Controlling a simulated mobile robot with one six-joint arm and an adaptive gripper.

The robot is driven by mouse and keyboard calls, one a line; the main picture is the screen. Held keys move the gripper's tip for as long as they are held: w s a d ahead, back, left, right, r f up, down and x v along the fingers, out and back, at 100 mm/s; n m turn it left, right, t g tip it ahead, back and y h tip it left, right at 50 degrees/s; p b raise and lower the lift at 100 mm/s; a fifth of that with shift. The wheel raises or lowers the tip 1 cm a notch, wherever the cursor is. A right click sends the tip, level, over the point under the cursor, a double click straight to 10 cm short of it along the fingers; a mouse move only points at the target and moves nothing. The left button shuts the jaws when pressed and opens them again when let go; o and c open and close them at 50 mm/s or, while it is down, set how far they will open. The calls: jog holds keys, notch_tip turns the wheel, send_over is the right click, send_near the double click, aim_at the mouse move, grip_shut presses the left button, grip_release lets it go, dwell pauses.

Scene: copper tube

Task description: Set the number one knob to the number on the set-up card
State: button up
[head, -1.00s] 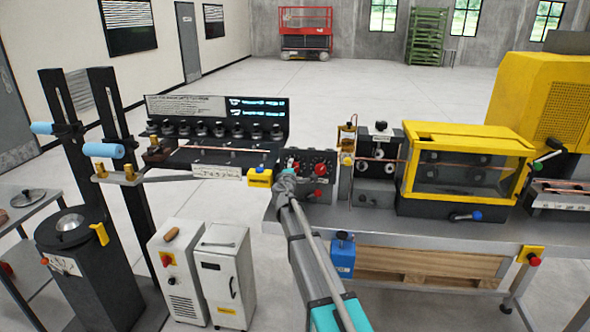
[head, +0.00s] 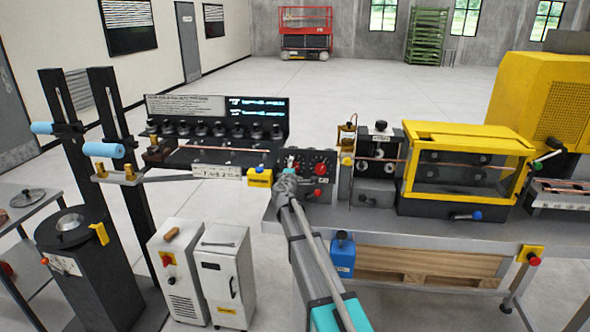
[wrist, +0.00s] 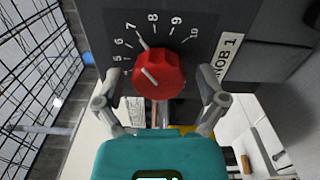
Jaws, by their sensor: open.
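The number one knob (wrist: 158,75) is red, on a dark panel with a dial numbered from 5 to 10 in view and a label (wrist: 228,60) ending in "1". The white line on the knob slants up and left, roughly toward 6 or 7. My gripper (wrist: 160,85) is open, with one finger on each side of the knob; I cannot tell whether either touches it. In the head view my gripper (head: 287,184) is at the lower left of the control box (head: 308,166) and hides that knob. A white card (head: 216,171) has characters too small to read surely.
Another red knob (head: 320,169) is right of my gripper on the same box. A yellow box (head: 259,178) sits close to the left. The roller unit (head: 377,160) and yellow-framed enclosure (head: 468,170) stand to the right on the bench.

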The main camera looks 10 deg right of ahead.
dwell(0.3)
jog(key=shift+s+a, duration=0.1)
jog(key=shift+s, duration=0.05)
jog(key=v, duration=1.1)
jog(key=shift+s, duration=0.3)
